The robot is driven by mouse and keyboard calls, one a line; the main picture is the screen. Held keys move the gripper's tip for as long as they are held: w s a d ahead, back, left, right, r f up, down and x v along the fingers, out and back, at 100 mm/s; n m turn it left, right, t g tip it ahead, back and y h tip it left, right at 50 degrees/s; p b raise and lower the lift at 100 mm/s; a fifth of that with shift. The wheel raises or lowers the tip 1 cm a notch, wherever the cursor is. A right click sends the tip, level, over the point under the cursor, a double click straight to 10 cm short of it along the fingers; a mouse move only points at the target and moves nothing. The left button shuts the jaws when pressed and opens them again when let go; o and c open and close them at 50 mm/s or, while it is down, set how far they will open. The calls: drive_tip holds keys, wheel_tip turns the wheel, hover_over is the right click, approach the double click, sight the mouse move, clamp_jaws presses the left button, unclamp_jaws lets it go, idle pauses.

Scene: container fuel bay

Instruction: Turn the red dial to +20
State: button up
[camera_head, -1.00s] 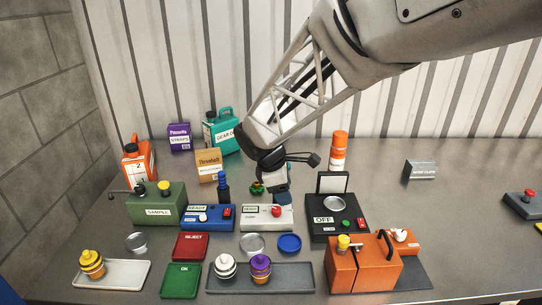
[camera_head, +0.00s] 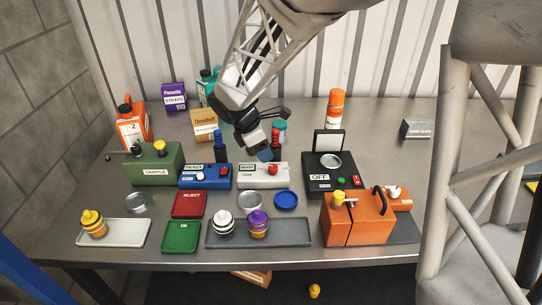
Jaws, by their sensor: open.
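The red dial (camera_head: 272,169) is a small red knob on top of the white box (camera_head: 252,183), which stands mid-table and carries a label at its upper left. The dial's scale is too small to read. My gripper (camera_head: 265,154) hangs just above and behind the white box, slightly left of the dial, with its tip pointing down. It is open, appears empty, and seems apart from the dial. The gap between its fingers is hard to see from this side.
A blue box (camera_head: 206,182) adjoins the white box on the left, and a black unit (camera_head: 325,185) marked OFF stands right. A red-topped bottle (camera_head: 275,145) is close behind my gripper. Jars and trays fill the front; the back right table is mostly clear.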

sight(273, 166)
drive_tip(key=shift+x, duration=3.8)
drive_tip(key=c, duration=0.9)
drive_tip(key=shift+m, duration=0.5)
drive_tip(key=m+g, duration=0.2)
drive_tip(key=m, duration=0.3)
drive_tip(key=shift+w, duration=0.1)
drive_tip(key=m+g, duration=0.1)
drive_tip(key=m, duration=0.2)
drive_tip(key=m+g+y, duration=0.1)
drive_tip(key=m, duration=0.2)
drive_tip(key=shift+m+g, duration=0.3)
drive_tip(key=shift+y, duration=0.3)
